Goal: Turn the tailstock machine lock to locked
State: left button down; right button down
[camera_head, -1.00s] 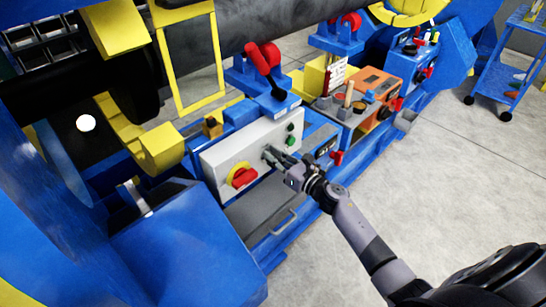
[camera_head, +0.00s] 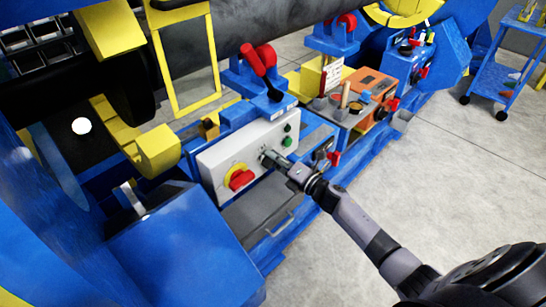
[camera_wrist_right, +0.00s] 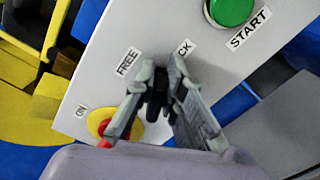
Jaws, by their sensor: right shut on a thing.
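The machine lock is a small black knob (camera_wrist_right: 156,97) on the light grey control panel (camera_head: 215,160), between a FREE label (camera_wrist_right: 127,61) and a label partly hidden by a finger, reading "CK". My right gripper (camera_wrist_right: 165,78) is shut on the black knob, one finger on each side. In the head view the right gripper (camera_head: 268,156) reaches the panel face from the lower right and hides the knob. The knob's exact pointing direction is hard to tell. My left gripper is not in view.
A red rotary switch on yellow (camera_head: 239,178) sits left of the gripper. A green START button (camera_wrist_right: 231,9) is on the other side. A red-handled lever (camera_head: 258,62) rises behind the panel. An orange box (camera_head: 370,84) stands farther right.

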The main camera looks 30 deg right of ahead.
jog(key=m, duration=0.2)
jog(key=f+m, duration=0.1)
jog(key=m, duration=0.1)
jog(key=shift+d+m, duration=0.1)
jog(key=shift+m, duration=0.2)
dwell(0.4)
jog(key=c, duration=1.7)
grip_release()
jog(key=shift+o, duration=0.2)
jog(key=v, duration=1.2)
jog(key=shift+r, duration=0.1)
